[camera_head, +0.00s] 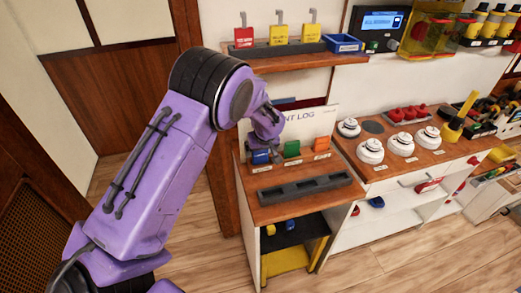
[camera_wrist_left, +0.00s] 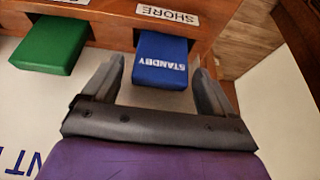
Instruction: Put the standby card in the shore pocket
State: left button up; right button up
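The blue standby card (camera_wrist_left: 160,62) stands in the rack's pocket behind the label SHORE (camera_wrist_left: 167,17) in the left wrist view; its lower edge is hidden there. The card also shows at the left of the rack in the head view (camera_head: 260,157). My left gripper (camera_wrist_left: 161,75) has its fingers spread on either side of the card, with a visible gap at each side. In the head view my left gripper (camera_head: 268,142) is over the rack's left end, and its fingers are partly hidden. My right gripper is in neither view.
A green card (camera_head: 292,148) and an orange card (camera_head: 322,144) stand in the pockets to the right. A white log board (camera_head: 318,118) is behind them. A long dark tray (camera_head: 305,188) lies in front. A shelf (camera_head: 300,60) with tagged padlocks overhangs the rack.

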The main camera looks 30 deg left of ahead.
pick_arm(q)
jog(key=b+v, duration=0.2)
jog(key=v, duration=1)
jog(key=shift+r, duration=0.15)
jog(key=shift+w, duration=0.1)
